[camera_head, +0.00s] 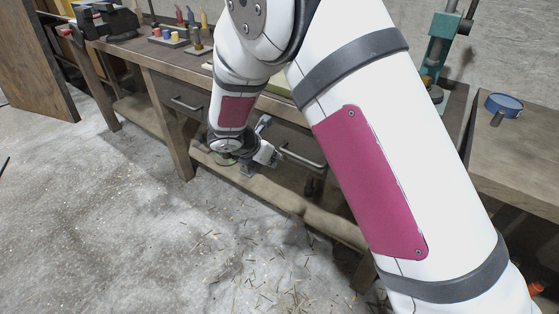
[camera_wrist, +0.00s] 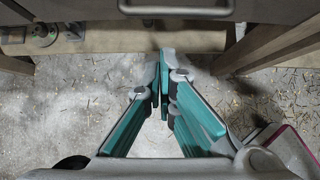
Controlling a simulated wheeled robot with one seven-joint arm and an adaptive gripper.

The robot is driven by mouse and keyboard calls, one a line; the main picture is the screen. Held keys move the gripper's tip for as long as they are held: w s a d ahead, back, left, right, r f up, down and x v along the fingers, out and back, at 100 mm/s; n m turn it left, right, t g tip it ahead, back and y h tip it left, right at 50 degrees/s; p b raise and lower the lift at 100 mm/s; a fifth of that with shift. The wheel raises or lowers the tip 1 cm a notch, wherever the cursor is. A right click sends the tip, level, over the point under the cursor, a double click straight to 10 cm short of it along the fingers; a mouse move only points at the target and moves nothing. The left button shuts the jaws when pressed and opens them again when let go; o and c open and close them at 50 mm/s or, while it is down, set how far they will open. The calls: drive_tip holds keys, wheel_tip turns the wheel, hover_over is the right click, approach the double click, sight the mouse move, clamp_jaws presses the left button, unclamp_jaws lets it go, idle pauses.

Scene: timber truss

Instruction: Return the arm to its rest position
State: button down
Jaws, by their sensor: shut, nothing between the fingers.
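My arm comes in from the lower right of the head view, bends at the top and hangs down in front of the workbench (camera_head: 140,52). My gripper (camera_wrist: 163,65) is shut and empty in the wrist view, its teal-sided fingers meeting at the tips. In the head view, my wrist and gripper are low, near the bench drawers and above the lower shelf (camera_head: 310,212). My large white arm link hides much of the bench's right part.
A drawer handle (camera_wrist: 175,9) is close ahead of the fingers; another handle (camera_head: 186,104) shows further left. Tools and coloured pieces stand on the bench top. A blue round object (camera_head: 504,103) lies on the right-hand table (camera_head: 520,170). The concrete floor (camera_head: 130,220) at left is open, with scattered wood chips.

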drive_tip(key=s+d+r+m+g+p, duration=0.1)
drive_tip(key=s+d+r+m+p, duration=0.1)
drive_tip(key=s+d+r+m, duration=0.45)
drive_tip(key=s+d+r+m+g+p, duration=0.1)
drive_tip(key=s+d+r+m+p, duration=0.2)
drive_tip(key=r, duration=0.7)
drive_tip(key=s+d+r+m, duration=0.4)
drive_tip(key=s+d+r, duration=0.15)
drive_tip(key=r, duration=0.25)
drive_tip(key=s+d+r+m+y+p, duration=0.1)
drive_tip(key=s+r+m+p, duration=0.1)
drive_tip(key=s+m, duration=0.3)
drive_tip(key=s+d+r+m+y+p, duration=0.1)
drive_tip(key=s+r+m, duration=0.4)
drive_tip(key=s, duration=0.7)
drive_tip(key=s+d+r+m+y+p, duration=0.1)
drive_tip(key=s+r+m+y+p, duration=0.1)
drive_tip(key=s+m, duration=0.3)
drive_tip(key=shift+s+r+y+p, duration=0.4)
drive_tip(key=shift+s+r+p, duration=0.3)
drive_tip(key=shift+s, duration=1.3)
drive_tip(key=shift+d, duration=0.1)
